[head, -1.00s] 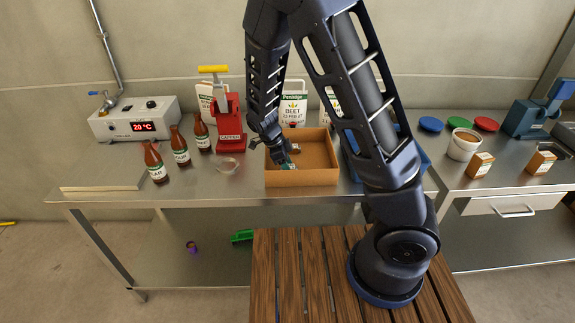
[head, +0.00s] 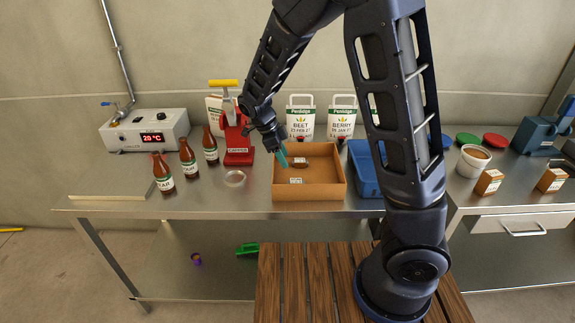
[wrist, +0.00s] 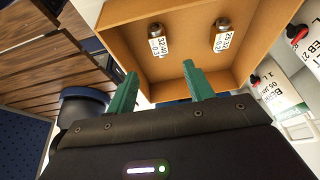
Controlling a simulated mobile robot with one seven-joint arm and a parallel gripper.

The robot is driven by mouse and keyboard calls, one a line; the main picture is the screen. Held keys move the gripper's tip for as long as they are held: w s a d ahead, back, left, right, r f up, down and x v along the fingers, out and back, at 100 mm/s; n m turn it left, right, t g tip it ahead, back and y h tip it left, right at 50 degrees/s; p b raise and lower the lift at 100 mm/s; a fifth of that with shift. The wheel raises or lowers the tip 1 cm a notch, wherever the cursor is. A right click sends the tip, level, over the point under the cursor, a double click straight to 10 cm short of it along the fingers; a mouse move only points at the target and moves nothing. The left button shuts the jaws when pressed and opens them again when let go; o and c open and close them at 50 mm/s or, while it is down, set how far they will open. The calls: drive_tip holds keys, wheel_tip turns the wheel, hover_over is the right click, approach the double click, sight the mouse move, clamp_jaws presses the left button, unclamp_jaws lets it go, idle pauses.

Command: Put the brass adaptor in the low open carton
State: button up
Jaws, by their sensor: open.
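The low open carton (head: 308,194) is a shallow brown box on the steel bench. Two small labelled metal fittings lie apart inside it. One (head: 299,162) is near the back and looks brownish; the other (head: 295,181) is near the front, mostly seen as its white label. In the wrist view the fittings show at left (wrist: 157,42) and right (wrist: 221,37). I cannot tell for sure which is the brass adaptor. My gripper (head: 283,157) is at the carton's left back side, above it. Its green fingers (wrist: 160,88) are open, with nothing between them.
A blue tray (head: 365,182) stands right of the carton. A red capper (head: 238,145), brown bottles (head: 187,160) and a glass dish (head: 235,178) are to the left. White pouches (head: 301,118) stand behind. A white tub (head: 472,163) and small boxes are on the right bench.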

drive_tip(key=s+d+r+n+y, duration=0.1)
drive_tip(key=d+r+n+y, duration=0.1)
drive_tip(key=d+r+n, duration=0.45)
drive_tip(key=s+d+r+n+y, duration=0.25)
drive_tip(key=d+r, duration=0.45)
drive_tip(key=d, duration=0.5)
drive_tip(key=s+d+r+n+t, duration=0.4)
drive_tip(key=s+d+r+n, duration=0.2)
drive_tip(key=s+d+n, duration=0.3)
drive_tip(key=shift+s+d+t, duration=0.3)
drive_tip(key=shift+s+d, duration=0.3)
drive_tip(key=shift+s, duration=0.2)
